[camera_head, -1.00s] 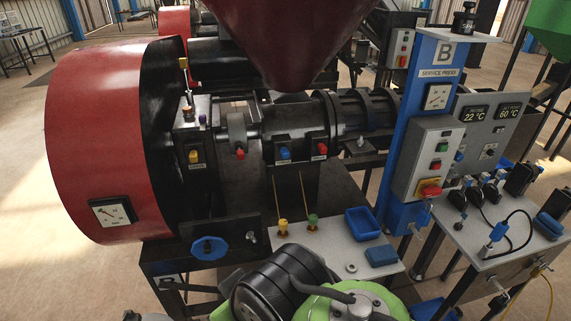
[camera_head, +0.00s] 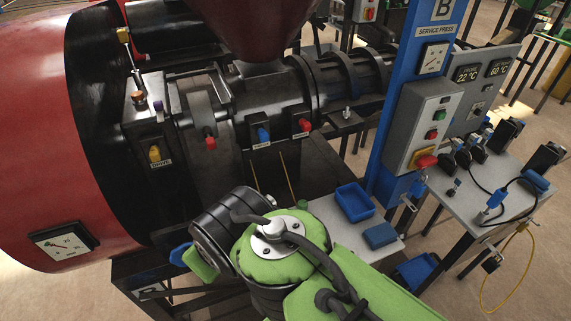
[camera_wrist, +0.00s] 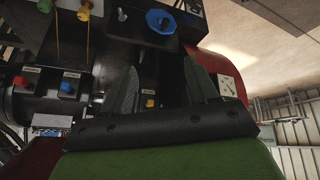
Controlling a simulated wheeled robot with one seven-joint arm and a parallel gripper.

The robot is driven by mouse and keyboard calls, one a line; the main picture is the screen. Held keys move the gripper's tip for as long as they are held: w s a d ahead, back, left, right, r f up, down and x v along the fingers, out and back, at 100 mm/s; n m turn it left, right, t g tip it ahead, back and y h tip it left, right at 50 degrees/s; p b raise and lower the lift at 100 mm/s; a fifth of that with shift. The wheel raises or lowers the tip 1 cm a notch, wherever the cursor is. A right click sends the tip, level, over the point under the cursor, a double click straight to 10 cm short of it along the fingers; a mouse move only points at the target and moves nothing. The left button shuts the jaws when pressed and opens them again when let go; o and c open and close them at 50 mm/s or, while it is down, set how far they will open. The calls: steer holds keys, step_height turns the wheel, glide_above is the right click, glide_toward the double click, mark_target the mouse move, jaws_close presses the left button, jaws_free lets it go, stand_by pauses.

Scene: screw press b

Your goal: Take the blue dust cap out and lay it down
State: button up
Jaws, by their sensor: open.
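A blue cap (camera_head: 263,135) sits on the dark barrel of the press, above a small label, with a red cap (camera_head: 304,125) to its right. In the wrist view, which sees the press upside down, the blue cap (camera_wrist: 66,87) is at the left. My gripper (camera_wrist: 162,65) is open and empty in the wrist view, its two fingers over the dark machine, apart from the blue cap. In the head view my arm hides the gripper's fingertips.
A blue tray (camera_head: 355,203) and a blue block (camera_head: 380,236) rest on the grey shelf right of my arm. A blue handwheel (camera_wrist: 162,21) is near the fingers. The blue column (camera_head: 408,105) and control box (camera_head: 422,122) stand at the right. A red funnel overhangs the barrel.

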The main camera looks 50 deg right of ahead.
steer(key=w+d+f+n+b, duration=0.1)
steer(key=w+d+f+b, duration=0.3)
steer(key=w+f, duration=0.45)
steer(key=m+t+h+b, duration=0.5)
steer(key=m+t+h, duration=0.2)
steer(key=t, duration=0.1)
glide_toward(265, 137)
steer(key=p+x, duration=0.3)
steer(key=x, duration=0.6)
steer(key=shift+w+d+f+p, duration=0.1)
steer(key=shift+w+d+p, duration=0.1)
steer(key=shift+w+p, duration=0.15)
steer(key=shift+s, duration=0.1)
jaws_close()
